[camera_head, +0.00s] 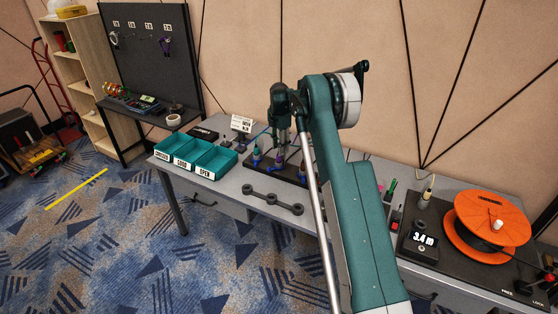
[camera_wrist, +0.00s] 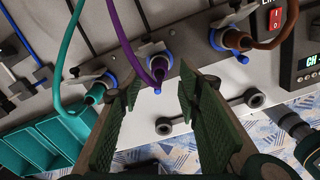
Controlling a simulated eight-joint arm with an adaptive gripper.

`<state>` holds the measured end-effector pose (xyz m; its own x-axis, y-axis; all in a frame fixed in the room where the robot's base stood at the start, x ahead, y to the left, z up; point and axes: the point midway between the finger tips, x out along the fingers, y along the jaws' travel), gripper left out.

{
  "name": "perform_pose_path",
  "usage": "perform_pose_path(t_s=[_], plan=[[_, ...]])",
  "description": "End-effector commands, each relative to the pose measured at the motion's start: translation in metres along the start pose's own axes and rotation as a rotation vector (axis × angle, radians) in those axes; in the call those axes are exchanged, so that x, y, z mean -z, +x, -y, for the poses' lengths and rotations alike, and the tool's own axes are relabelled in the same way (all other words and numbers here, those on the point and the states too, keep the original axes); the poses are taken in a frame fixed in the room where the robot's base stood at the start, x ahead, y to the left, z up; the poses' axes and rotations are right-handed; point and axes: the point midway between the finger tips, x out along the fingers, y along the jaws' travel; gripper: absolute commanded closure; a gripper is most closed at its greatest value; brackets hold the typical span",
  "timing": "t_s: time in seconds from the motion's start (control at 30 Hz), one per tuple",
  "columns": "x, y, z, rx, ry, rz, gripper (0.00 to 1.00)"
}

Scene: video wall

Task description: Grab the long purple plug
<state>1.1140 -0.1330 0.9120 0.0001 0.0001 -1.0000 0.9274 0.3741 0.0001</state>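The purple plug (camera_wrist: 160,70) sits at a blue-ringed holder on the dark stand, with a purple cable (camera_wrist: 124,32) rising from it. My gripper (camera_wrist: 158,80) is open in the wrist view, one finger on each side of the plug's line. The plug shows in the gap near the fingertips; I see no contact, and its exact depth is hard to tell. In the head view my gripper (camera_head: 282,143) points down over the plug row, just above the purple plug (camera_head: 279,159). A teal plug (camera_wrist: 97,92) is left of it and a brown plug (camera_wrist: 236,40) right.
Teal labelled bins (camera_head: 208,162) stand left of the stand. A grey bar with round ends (camera_head: 272,199) lies in front. An orange cable reel (camera_head: 490,225) and a display reading 3.4 m (camera_head: 422,240) are at the right. Neighbouring cables hang close to my fingers.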

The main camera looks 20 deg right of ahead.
Motion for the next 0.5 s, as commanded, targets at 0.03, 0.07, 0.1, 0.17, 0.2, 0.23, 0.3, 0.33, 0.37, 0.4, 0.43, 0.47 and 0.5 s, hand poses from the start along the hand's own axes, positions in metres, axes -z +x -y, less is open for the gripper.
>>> perform_pose_path(t_s=[0.03, 0.07, 0.1, 0.17, 0.2, 0.23, 0.3, 0.33, 0.37, 0.4, 0.43, 0.47, 0.5], plan=[[0.000, 0.000, 0.000, 0.000, 0.000, 0.000, 0.66], [0.000, 0.000, 0.000, 0.000, 0.000, 0.000, 0.66], [0.000, 0.000, 0.000, 0.000, 0.000, 0.000, 0.66], [0.000, 0.000, 0.000, 0.000, 0.000, 0.000, 0.66], [0.000, 0.001, 0.000, 0.000, 0.000, 0.000, 0.66], [0.000, 0.001, 0.000, 0.000, 0.000, 0.000, 0.66], [0.000, 0.004, 0.000, 0.000, 0.000, 0.000, 0.66], [0.000, 0.006, 0.000, 0.000, 0.000, 0.000, 0.66], [0.000, 0.009, 0.000, 0.000, 0.000, 0.000, 0.66], [0.000, 0.013, -0.001, 0.000, 0.000, 0.000, 0.66], [0.000, 0.016, -0.001, 0.000, 0.000, 0.000, 0.66], [0.001, 0.019, -0.001, 0.000, 0.000, 0.000, 0.66], [0.001, 0.024, -0.001, 0.000, 0.000, 0.000, 0.66]])
